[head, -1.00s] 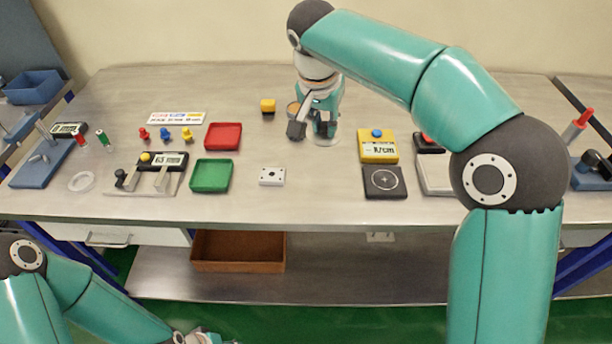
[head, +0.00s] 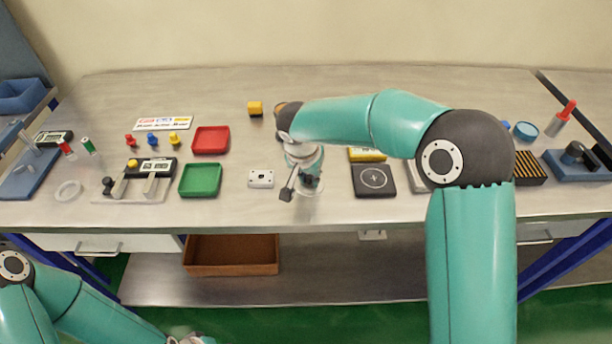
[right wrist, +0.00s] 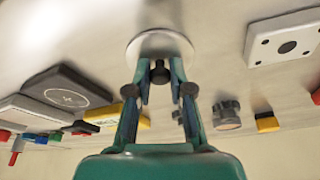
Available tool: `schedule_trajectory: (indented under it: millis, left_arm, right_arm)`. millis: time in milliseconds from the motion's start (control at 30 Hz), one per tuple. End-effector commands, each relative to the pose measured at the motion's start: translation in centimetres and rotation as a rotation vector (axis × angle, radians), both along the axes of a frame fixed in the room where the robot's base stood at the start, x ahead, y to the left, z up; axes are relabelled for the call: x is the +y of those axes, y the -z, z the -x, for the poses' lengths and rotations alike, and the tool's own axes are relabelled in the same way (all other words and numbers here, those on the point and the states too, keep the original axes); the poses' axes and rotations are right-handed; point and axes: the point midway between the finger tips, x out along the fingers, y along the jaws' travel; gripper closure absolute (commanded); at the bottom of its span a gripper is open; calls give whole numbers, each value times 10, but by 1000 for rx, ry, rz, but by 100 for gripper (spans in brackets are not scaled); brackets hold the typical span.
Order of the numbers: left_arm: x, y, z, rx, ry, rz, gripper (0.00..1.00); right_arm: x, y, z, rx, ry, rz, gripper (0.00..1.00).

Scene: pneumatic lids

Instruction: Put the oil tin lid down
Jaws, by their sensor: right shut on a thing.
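The oil tin lid is a pale round disc (right wrist: 160,40) with a black knob (right wrist: 159,74). My right gripper (right wrist: 160,80) is shut on that knob, with the disc beyond the fingertips in the right wrist view. In the head view the right gripper (head: 299,188) is over the table's front middle, right of a white block, and mostly covers the lid (head: 314,192). I cannot tell if the lid touches the table. A round grey tin with a brownish top (right wrist: 228,116) stands apart from the gripper. My left gripper (head: 192,339) is cut off at the bottom edge.
The white block (head: 261,178) is close left of the right gripper, and a black square pad (head: 374,180) is to its right. Green (head: 201,180) and red (head: 211,140) trays lie further left. The table's front edge is near.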

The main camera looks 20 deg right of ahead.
Motion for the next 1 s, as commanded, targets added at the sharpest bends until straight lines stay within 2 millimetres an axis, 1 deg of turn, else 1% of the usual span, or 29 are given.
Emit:
schedule_trajectory:
  millis: [200, 333, 367, 400, 500, 833, 933, 1000]
  left_arm:
    - [0, 0, 0, 0, 0, 0, 60]
    - [0, 5, 0, 0, 0, 0, 60]
    - [0, 3, 0, 0, 0, 0, 60]
    - [0, 2, 0, 0, 0, 0, 60]
    - [0, 2, 0, 0, 0, 0, 60]
    - [0, 0, 0, 0, 0, 0, 60]
    - [0, 1, 0, 0, 0, 0, 60]
    - [0, 2, 0, 0, 0, 0, 60]
  right_arm:
    - [0, 0, 0, -2, 1, 0, 100]
    - [-1, 4, 0, -2, 2, -1, 100]
    - [-1, 2, 0, -2, 2, -1, 74]
    - [-1, 2, 0, -1, 2, 0, 68]
    - [-1, 2, 0, -1, 2, 0, 54]
    - [-1, 0, 0, -1, 3, 0, 54]
    - [0, -5, 1, -4, 2, 0, 54]
    - [1, -13, 2, -6, 3, -1, 54]
